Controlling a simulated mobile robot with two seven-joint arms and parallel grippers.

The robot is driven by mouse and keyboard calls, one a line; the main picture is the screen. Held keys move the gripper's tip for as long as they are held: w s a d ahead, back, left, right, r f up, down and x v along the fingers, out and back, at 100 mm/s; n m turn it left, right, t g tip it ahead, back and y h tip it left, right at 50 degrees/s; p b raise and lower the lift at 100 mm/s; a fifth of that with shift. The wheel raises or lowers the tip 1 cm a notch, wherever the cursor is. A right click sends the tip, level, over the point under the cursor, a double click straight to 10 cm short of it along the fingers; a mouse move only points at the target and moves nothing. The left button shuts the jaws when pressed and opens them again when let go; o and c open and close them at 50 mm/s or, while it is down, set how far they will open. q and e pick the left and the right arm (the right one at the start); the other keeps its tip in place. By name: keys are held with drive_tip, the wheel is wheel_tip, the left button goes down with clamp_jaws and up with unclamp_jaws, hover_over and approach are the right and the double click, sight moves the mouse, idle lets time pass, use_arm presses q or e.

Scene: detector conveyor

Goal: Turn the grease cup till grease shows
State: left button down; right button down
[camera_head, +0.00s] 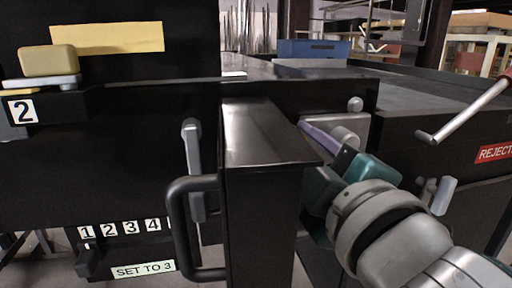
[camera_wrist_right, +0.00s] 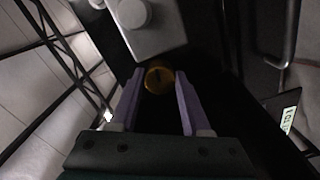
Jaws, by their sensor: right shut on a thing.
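The grease cup (camera_wrist_right: 160,80) is a small round brass-coloured cap with a dark mark on its face, seen in the right wrist view against a dark surface. My right gripper (camera_wrist_right: 159,74) is shut on it, one purple finger on each side. In the head view my right gripper (camera_head: 306,126) reaches in from the lower right beside the grey bracket, and the cup is hidden there. I make out no grease around the cup. My left gripper is in neither view.
A dark post (camera_head: 262,140) with a black handle (camera_head: 180,235) stands just left of my right gripper. A grey bracket with a round knob (camera_head: 345,135) is close behind it. A lever (camera_head: 468,108) and a red REJECT sign (camera_head: 494,153) are at the right.

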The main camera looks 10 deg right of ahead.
drive_tip(key=shift+c, duration=1.8)
unclamp_jaws()
drive_tip(key=s+b, duration=0.1)
drive_tip(key=s, duration=0.9)
drive_tip(key=shift+d, duration=0.2)
